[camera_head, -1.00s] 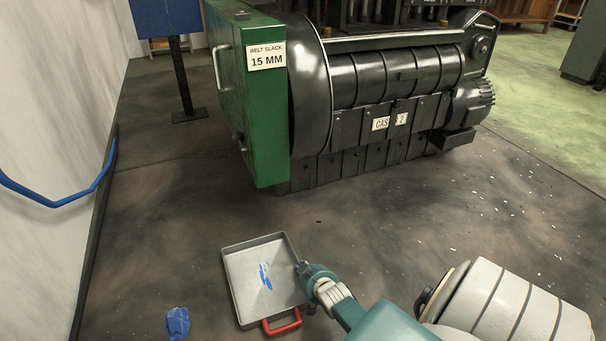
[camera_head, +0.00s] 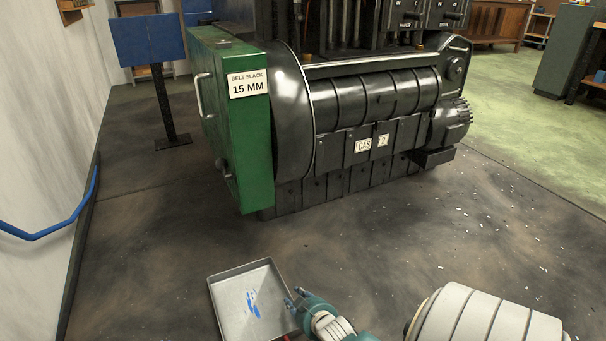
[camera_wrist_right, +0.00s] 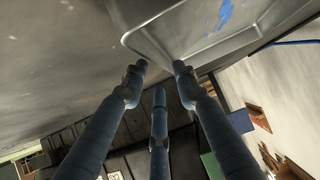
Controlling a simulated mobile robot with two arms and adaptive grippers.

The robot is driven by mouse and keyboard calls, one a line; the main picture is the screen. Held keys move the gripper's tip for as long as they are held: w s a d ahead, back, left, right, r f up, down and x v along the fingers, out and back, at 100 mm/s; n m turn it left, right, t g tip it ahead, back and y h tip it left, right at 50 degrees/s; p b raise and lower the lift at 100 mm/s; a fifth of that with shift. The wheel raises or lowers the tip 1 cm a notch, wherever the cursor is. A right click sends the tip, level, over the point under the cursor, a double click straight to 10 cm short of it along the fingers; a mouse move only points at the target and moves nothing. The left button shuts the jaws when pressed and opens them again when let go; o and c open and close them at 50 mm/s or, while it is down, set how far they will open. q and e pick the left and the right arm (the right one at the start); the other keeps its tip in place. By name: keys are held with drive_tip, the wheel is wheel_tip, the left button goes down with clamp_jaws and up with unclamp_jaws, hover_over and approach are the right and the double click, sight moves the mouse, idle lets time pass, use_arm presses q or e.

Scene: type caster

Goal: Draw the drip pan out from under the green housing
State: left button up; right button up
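The drip pan (camera_head: 231,322) is a shallow grey metal tray with blue smears inside. It lies on the floor in front of the green housing (camera_head: 238,150), clear of it; its near end is cut off by the frame. Only a bit of its red handle shows. My right gripper (camera_head: 292,297) is at the pan's right rim with its fingers apart. In the right wrist view, the fingers (camera_wrist_right: 158,70) are spread, with the pan's rim and corner (camera_wrist_right: 140,42) just beyond two fingertips; I cannot tell whether they touch. My left gripper is out of view.
The black machine (camera_head: 375,105) stands behind, joined to the housing. A blue panel on a post (camera_head: 150,40) stands back left. A blue rail (camera_head: 50,228) runs along the left wall. Pale chips dot the floor at right; floor between pan and machine is clear.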

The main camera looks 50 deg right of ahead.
drive_tip(key=v, duration=0.6)
drive_tip(key=shift+r, duration=0.1)
idle(0.3)
